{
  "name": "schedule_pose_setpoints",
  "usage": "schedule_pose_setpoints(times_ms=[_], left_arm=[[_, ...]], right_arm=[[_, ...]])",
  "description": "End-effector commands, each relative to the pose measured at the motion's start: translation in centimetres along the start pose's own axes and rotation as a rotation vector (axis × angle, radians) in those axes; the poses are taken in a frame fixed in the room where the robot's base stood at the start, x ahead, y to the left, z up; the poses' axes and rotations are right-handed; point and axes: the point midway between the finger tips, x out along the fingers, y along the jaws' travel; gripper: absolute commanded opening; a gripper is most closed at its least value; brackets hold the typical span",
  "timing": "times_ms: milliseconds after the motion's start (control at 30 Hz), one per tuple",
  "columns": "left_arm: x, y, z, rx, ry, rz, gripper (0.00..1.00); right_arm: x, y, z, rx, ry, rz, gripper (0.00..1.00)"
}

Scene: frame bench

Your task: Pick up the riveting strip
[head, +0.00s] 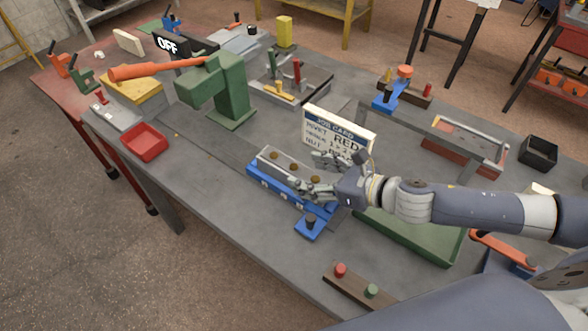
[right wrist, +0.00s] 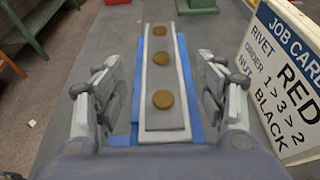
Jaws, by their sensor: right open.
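The riveting strip (head: 268,156) is a light grey metal bar with several brass rivet heads along its top. It lies in a long blue fixture (head: 262,180) on the bench. My right gripper (head: 304,173) is open at the strip's near end. In the right wrist view its two fingers (right wrist: 158,64) stand on either side of the strip (right wrist: 163,122), with a gap on each side. Nothing is held. My left gripper is not in view.
A job card (head: 338,128) stands close beside the right gripper. A green hand press (head: 230,95) with an orange lever stands behind. A red tray (head: 144,142) sits at the left edge, and a blue block with a black knob (head: 310,224) lies in front. The bench left of the fixture is clear.

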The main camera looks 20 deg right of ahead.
Motion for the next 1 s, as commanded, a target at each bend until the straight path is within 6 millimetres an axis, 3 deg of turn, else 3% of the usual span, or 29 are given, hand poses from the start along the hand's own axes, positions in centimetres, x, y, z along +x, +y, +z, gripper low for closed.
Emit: schedule_pose_setpoints(times_ms=[267, 600, 933, 1000], left_arm=[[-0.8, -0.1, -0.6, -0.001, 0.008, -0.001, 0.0], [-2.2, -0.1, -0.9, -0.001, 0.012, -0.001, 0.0], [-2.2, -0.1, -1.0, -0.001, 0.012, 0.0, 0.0], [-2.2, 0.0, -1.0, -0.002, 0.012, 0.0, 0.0]], right_arm=[[1.4, 0.0, 0.2, 0.002, -0.001, 0.001, 0.65], [5.2, -0.2, 0.1, 0.002, 0.0, 0.001, 0.65], [5.7, -0.2, -0.1, 0.0, 0.001, 0.001, 0.65], [5.7, -0.2, -0.1, 0.0, 0.001, 0.001, 0.49]])
